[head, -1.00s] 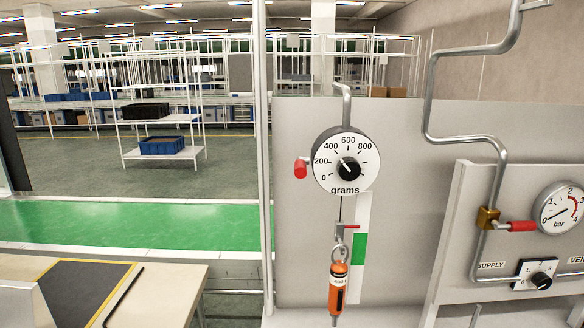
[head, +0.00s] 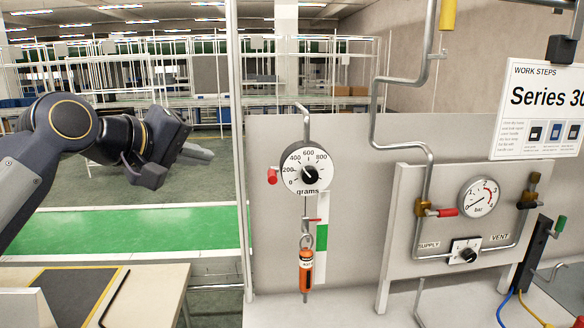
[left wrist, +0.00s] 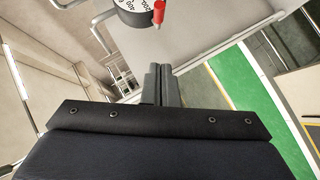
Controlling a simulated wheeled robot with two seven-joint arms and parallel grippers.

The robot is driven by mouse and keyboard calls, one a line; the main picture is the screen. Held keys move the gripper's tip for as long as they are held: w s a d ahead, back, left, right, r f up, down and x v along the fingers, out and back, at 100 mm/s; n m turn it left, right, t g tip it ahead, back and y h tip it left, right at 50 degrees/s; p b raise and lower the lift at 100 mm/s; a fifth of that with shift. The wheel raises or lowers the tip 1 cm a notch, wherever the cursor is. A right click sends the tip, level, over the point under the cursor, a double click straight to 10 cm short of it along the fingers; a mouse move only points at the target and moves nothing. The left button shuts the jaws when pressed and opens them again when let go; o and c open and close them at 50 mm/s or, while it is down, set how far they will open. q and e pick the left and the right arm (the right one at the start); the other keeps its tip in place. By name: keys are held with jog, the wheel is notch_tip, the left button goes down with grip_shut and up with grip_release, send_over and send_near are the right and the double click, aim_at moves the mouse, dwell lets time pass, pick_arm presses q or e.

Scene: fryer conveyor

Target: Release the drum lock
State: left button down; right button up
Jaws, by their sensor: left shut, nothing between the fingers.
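The round white drum dial (head: 306,157), marked in grams with a black centre knob (head: 307,174), hangs on the grey panel. A red-tipped lever (head: 272,176) sticks out at its left side. In the left wrist view the dial (left wrist: 132,12) and red lever (left wrist: 159,12) show at the top edge, partly cut off. My left gripper (head: 205,154) comes in from the left at about dial height, shut and empty, apart from the lever. Its closed fingers (left wrist: 161,72) point toward the dial in the left wrist view. My right gripper is not in view.
An orange weight (head: 306,270) hangs below the dial beside a green-and-white strip (head: 321,238). At right are a bar gauge (head: 478,198), a red-handled valve (head: 445,212) and a supply/vent switch (head: 466,252). A post (head: 238,120) stands left of the panel.

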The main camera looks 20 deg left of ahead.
pick_arm(q)
jog(key=shift+w+r, duration=0.15)
jog(key=shift+r, duration=0.05)
jog(key=p, duration=0.2)
send_near(268, 173)
jog(key=w+a, duration=0.2)
jog(key=w, duration=0.2)
jog(key=shift+w+d+f, duration=0.35)
jog(key=shift+d+f, duration=0.25)
jog(key=shift+d, duration=0.05)
jog(key=shift+w+d+f, duration=0.35)
jog(key=shift+d+f, duration=0.25)
jog(key=shift+f, duration=0.05)
